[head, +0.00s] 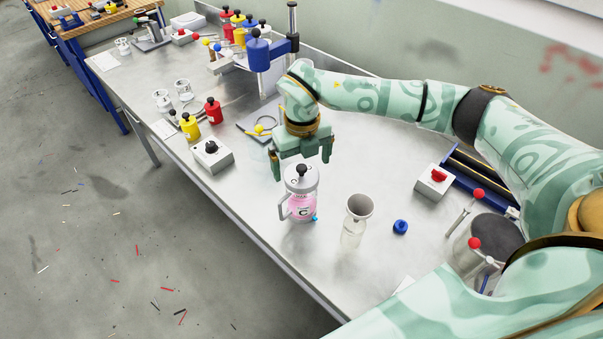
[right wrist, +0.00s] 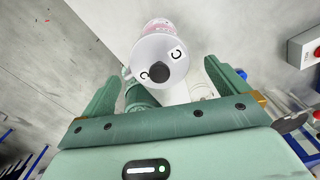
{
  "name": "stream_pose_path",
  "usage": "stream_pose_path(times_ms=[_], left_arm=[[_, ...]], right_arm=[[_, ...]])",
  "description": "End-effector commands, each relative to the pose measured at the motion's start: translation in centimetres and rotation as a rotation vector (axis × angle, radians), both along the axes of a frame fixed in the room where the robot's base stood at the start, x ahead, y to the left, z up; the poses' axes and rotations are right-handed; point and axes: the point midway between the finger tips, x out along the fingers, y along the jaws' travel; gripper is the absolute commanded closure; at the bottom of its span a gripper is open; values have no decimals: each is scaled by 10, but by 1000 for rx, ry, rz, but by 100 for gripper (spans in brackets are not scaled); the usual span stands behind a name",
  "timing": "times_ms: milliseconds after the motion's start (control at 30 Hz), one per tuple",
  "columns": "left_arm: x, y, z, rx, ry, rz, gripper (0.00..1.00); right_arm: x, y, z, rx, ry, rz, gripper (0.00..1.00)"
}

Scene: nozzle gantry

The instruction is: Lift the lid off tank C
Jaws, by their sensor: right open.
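Tank C (head: 301,208) is a clear jar with pink contents, a side handle and a "C" label, upright on the metal table. Its pale grey lid (head: 301,182) sits on top, with a round black knob (head: 301,170). My right gripper (head: 302,166) is open, just behind and above the lid, with its fingers pointing down. In the right wrist view the lid (right wrist: 150,52) and knob (right wrist: 152,72) show between and ahead of the two spread fingers (right wrist: 161,72). Whether a finger touches the lid cannot be told. My left gripper is out of view.
A clear container with a grey funnel-like top (head: 358,207) and a blue cap (head: 400,227) stand right of the tank. A grey box with a black knob (head: 212,155) is at left, a red-knob box (head: 434,181) at right. The table's front edge is close.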

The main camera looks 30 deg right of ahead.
Motion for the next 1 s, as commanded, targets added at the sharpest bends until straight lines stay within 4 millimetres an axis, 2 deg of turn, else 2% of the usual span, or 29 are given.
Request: stream_pose_path(times_ms=[33,133,367,533,867,1000], left_arm=[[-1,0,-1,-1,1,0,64],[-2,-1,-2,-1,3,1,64],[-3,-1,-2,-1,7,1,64],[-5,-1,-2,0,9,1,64],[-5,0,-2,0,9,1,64],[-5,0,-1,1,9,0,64]], right_arm=[[-1,1,-8,1,3,1,1],[0,1,-17,0,1,1,1],[0,1,-18,0,-1,2,1],[0,1,-17,0,-1,1,48],[0,1,-16,0,-1,1,49],[1,1,-5,0,-3,1,49]])
